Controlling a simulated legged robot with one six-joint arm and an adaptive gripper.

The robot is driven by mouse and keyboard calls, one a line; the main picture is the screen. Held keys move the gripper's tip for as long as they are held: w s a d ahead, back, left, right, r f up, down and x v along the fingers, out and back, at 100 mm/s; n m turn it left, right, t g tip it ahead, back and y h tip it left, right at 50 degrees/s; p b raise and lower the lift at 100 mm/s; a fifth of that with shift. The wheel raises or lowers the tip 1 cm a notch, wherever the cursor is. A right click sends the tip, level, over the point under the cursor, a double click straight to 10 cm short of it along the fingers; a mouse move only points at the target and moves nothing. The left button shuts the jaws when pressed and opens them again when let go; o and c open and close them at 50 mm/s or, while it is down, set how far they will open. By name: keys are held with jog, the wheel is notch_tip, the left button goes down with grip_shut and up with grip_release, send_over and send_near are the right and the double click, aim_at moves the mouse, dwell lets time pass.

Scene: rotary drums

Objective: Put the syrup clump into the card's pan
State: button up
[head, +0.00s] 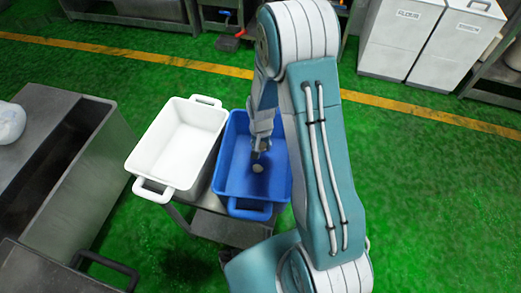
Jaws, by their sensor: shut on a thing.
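The gripper is shut on the clump. I cannot tell whether the clump touches the pan floor. A white pan (183,142) stands beside the blue one on its left and looks empty. No card is clearly visible. My arm covers the right edge of the blue pan.
Both pans rest on a metal cart (212,225). A steel trough (75,165) stands at the left, with a white object (10,122) near it. White bins (428,40) stand at the back right. Green floor is open on the right.

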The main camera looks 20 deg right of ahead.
jog(key=shift+w+f, duration=0.15)
jog(key=shift+f, duration=0.8)
jog(key=shift+w+f, duration=0.1)
jog(key=shift+f, duration=0.85)
jog(key=o, duration=0.8)
